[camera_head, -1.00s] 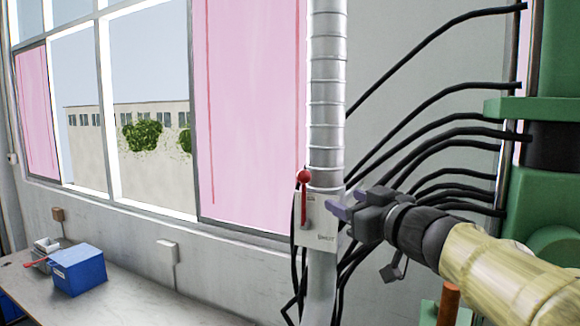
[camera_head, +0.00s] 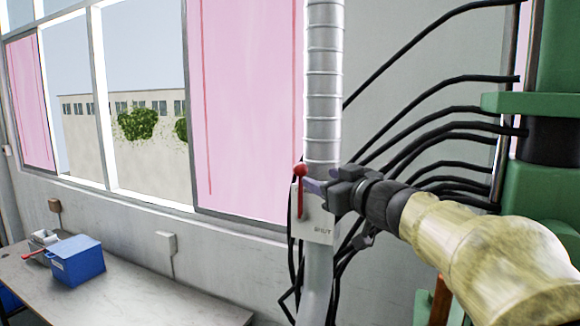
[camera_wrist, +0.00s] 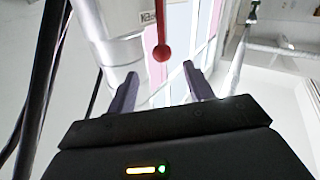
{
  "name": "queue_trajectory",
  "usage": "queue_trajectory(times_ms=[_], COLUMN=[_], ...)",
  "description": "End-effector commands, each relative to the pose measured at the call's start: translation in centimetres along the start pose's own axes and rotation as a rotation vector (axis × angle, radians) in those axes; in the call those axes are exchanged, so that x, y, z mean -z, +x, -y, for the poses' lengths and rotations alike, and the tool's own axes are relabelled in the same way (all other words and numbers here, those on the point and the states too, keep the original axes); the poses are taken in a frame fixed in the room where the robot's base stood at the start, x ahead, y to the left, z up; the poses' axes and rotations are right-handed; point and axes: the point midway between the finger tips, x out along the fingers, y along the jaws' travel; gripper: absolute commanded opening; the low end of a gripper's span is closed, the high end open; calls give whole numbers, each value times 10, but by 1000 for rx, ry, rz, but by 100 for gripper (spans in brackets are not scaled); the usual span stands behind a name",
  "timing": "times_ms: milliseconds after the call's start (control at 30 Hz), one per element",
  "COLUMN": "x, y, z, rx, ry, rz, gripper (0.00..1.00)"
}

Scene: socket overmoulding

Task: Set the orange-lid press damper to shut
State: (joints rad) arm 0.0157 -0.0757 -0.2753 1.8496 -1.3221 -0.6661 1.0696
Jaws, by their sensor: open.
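The damper is a pale plate (camera_head: 318,228) on a silver ribbed duct (camera_head: 323,110). Its red lever (camera_head: 300,198) stands upright with a round knob (camera_head: 300,171) on top. "SHUT" is printed at the plate's lower right, away from the lever. In the wrist view, a partly cut-off label (camera_wrist: 148,17) appears to end in "EN". My gripper (camera_head: 312,187) is open and empty, just right of the lever below the knob. In the wrist view the red knob (camera_wrist: 162,53) shows beyond and between the two fingertips (camera_wrist: 160,80). I cannot tell whether a finger touches the lever.
Black cables (camera_head: 430,145) run behind my arm from the duct area to a green machine (camera_head: 545,210) at right. A bench (camera_head: 160,305) with a blue box (camera_head: 77,262) stands lower left. No orange lid shows. The wall left of the plate is clear.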

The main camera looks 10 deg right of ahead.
Motion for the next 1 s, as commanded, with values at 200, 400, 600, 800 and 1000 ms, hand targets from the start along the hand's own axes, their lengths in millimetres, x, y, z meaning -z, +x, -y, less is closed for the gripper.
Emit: queue_trajectory(times_ms=[200, 400, 600, 800, 1000], x=[2, 2, 1, 0, 0], y=[42, 77, 101, 107, 107], z=[3, 3, 0, 0, 0], rx=[8, 7, 1, 0, 0], ry=[0, 0, 0, 0, 0], rz=[2, 1, 1, 0, 0], gripper=[52, 52, 52, 52, 46])
